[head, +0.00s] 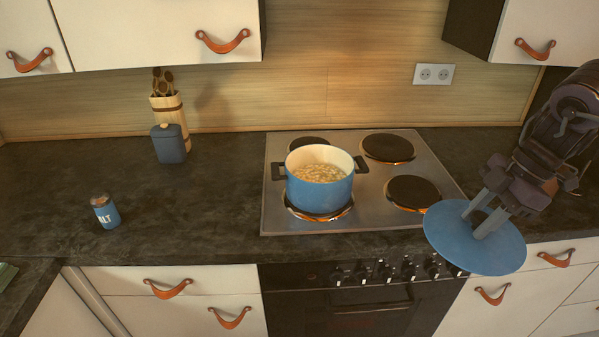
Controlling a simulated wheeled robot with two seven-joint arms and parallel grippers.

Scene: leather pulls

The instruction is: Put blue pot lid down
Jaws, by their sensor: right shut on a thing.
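The blue pot lid (452,232) is a flat blue disc at the right, in front of the stove's right front corner and the counter edge. My right gripper (480,222) is above it, its two fingers shut on the lid's knob, which they mostly hide. The lid is tilted a little toward the view and appears held up off the counter. The blue pot (320,193) stands uncovered on the front left burner, with pale food inside. My left gripper is not in view.
The stove (368,222) has several dark burners and front knobs. A salt shaker (105,212), a blue canister (168,145) and a wooden utensil holder (171,113) stand on the left counter. The counter (218,205) left of the stove has free room.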

